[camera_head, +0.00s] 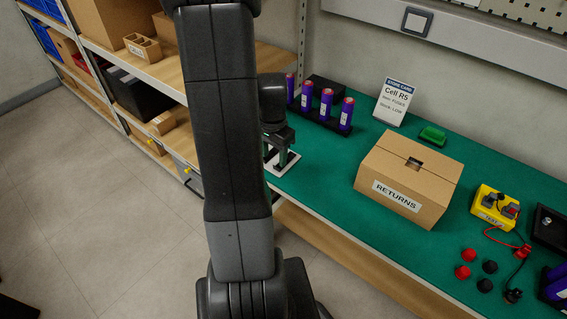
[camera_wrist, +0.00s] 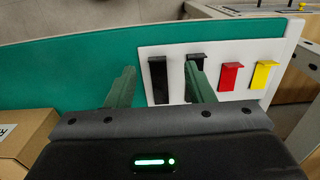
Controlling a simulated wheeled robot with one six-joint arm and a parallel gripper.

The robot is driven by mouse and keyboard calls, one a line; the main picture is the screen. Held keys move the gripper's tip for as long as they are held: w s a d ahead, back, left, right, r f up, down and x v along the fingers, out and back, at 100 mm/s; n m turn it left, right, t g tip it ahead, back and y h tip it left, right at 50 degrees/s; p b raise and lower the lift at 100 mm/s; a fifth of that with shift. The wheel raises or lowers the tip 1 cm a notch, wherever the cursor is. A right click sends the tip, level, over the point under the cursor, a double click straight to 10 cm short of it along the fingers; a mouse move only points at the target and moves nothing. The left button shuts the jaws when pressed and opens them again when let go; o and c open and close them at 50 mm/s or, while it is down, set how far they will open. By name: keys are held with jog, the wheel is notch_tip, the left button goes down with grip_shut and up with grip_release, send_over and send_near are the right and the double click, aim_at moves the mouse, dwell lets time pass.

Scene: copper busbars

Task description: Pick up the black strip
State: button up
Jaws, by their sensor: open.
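In the wrist view a black strip (camera_wrist: 158,82) with a wider top end lies on a white board (camera_wrist: 216,52). My gripper (camera_wrist: 160,70) is open, its two green fingers on either side of this strip with nothing held. A second black piece (camera_wrist: 197,57) is beside it, partly hidden by the right finger. A red strip (camera_wrist: 230,78) and a yellow strip (camera_wrist: 262,76) lie farther right on the board. In the head view my gripper (camera_head: 282,158) is low over the white board (camera_head: 285,168) at the bench's left end, and my arm hides much of it.
A brown RETURNS box (camera_head: 408,175) stands on the green bench top (camera_head: 330,165). Purple cells in a black holder (camera_head: 318,115) stand behind my gripper. A yellow tester (camera_head: 492,208) and red and black caps lie at right. Shelves stand at left.

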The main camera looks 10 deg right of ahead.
aim_at(276, 167)
jog(key=f, duration=0.4)
jog(key=shift+s+d, duration=0.1)
jog(key=shift+d, duration=0.15)
jog(key=shift+c, duration=0.5)
jog(key=c, duration=0.7)
